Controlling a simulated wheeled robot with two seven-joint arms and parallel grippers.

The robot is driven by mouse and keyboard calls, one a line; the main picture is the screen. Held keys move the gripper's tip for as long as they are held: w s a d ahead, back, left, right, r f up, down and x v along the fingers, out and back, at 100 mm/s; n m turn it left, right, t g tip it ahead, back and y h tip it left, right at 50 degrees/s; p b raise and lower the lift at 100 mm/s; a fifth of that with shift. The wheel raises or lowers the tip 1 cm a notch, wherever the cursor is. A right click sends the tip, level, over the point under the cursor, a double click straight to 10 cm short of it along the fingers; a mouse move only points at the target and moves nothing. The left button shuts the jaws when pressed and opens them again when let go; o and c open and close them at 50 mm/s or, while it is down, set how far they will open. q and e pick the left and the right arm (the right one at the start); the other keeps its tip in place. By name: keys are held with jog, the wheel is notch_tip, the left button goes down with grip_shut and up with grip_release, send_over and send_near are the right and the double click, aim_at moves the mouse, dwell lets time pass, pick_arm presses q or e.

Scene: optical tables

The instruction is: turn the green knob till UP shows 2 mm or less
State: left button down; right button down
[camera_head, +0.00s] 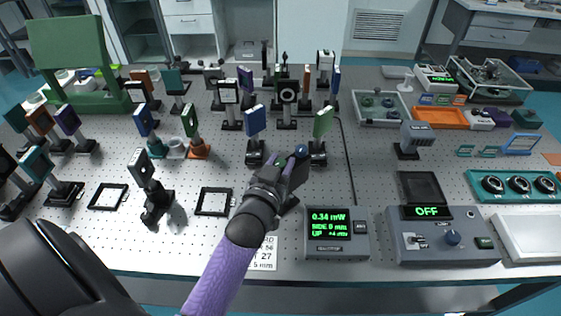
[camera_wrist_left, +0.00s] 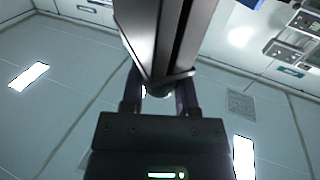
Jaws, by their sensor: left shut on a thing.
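My left gripper (camera_head: 290,168) reaches in from the lower left to a dark optic mount in the middle of the table. Its jaws are shut at the mount, beside a small blue knob (camera_head: 301,151). A bit of green, apparently the green knob (camera_head: 281,162), shows at the jaws; the rest of it is hidden. In the left wrist view the fingers (camera_wrist_left: 160,95) close below a grey block that hides what they hold. The meter (camera_head: 329,222) reads 0.34 mW and SIDE 0 mm; its UP line is small and looks like +4 mm. My right gripper is in neither view.
Mounts with a blue plate (camera_head: 256,121) and a green plate (camera_head: 322,121) stand just behind the gripper. An empty black frame (camera_head: 214,214) lies to its left. A grey controller (camera_head: 443,253) showing OFF stands right of the meter.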

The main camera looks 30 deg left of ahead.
pick_arm(q)
jog(key=shift+c, duration=1.8)
grip_release()
jog(key=p+v, duration=0.1)
jog(key=v, duration=0.9)
jog(key=shift+w, duration=0.1)
